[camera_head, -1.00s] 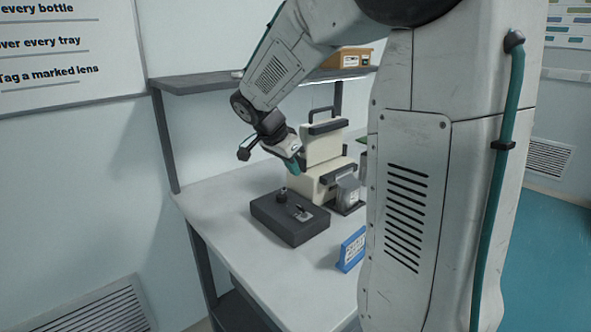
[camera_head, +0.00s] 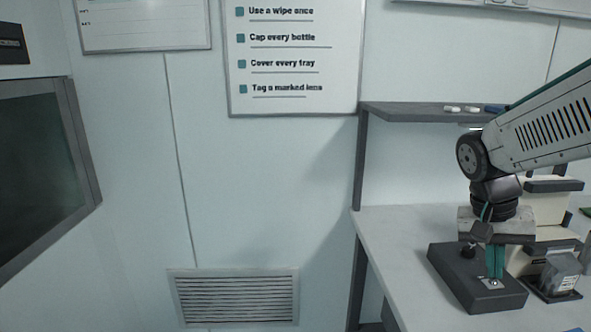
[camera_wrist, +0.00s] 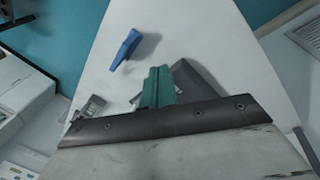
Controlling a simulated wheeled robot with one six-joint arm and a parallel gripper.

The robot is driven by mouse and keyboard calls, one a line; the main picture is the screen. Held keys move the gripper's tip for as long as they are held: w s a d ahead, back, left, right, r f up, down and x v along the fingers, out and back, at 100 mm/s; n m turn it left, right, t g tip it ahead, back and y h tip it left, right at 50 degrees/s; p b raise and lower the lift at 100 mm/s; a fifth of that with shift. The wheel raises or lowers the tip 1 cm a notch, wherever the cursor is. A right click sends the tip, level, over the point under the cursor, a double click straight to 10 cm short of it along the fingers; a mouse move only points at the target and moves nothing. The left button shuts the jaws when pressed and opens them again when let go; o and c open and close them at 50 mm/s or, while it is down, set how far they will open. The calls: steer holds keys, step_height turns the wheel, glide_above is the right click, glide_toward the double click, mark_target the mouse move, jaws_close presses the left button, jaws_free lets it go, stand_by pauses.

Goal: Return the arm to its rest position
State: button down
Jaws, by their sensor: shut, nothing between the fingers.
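My arm is stretched out over the white table (camera_head: 395,228), with its wrist bent downward. My gripper (camera_head: 494,276) has teal fingers that point down, shut and empty, at the dark flat box (camera_head: 450,277). Whether the fingertips touch the box's top plate, I cannot tell. In the wrist view my gripper (camera_wrist: 153,72) also shows its teal fingers together, with the dark box (camera_wrist: 197,80) partly hidden behind them.
A cream instrument (camera_head: 545,208) and a small grey device (camera_head: 562,272) stand close to the gripper's right. A dark shelf (camera_head: 420,113) runs above the table. The floor-side wall left of the table, with a vent (camera_head: 235,297), is clear.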

steer(key=s+a+r+n+t+y, duration=0.2)
steer(key=s+a+n, duration=0.5)
steer(key=s+a, duration=0.5)
steer(key=shift+s+t+y, duration=0.3)
steer(key=shift+s+y, duration=0.1)
steer(key=shift+s, duration=0.35)
